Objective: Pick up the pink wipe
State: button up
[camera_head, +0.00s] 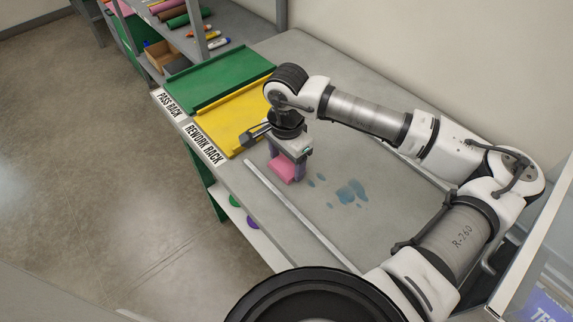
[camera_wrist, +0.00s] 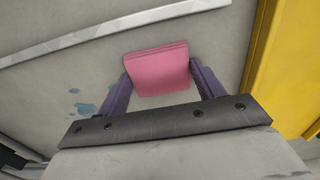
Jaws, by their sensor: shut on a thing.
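The pink wipe (camera_head: 283,168) is a small folded pink pad at my gripper's end, over the grey table. In the wrist view the pink wipe (camera_wrist: 158,68) sits between the tips of the two purple fingers. My gripper (camera_head: 286,165) is shut on it, with a finger at each side edge. My gripper also shows in the wrist view (camera_wrist: 160,88). Whether the wipe touches the table is hard to tell.
Blue spill spots (camera_head: 350,192) lie right of the wipe. A yellow rework rack (camera_head: 228,118) and a green pass rack (camera_head: 215,78) lie behind left. A metal strip (camera_head: 300,213) runs along the table's front. Shelves with coloured pipes (camera_head: 185,18) stand at the back.

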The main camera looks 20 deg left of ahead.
aim_at(286, 165)
jog(key=shift+c, duration=0.7)
jog(key=shift+r, duration=0.1)
notch_tip(286, 165, up, 20)
jog(key=b, duration=0.4)
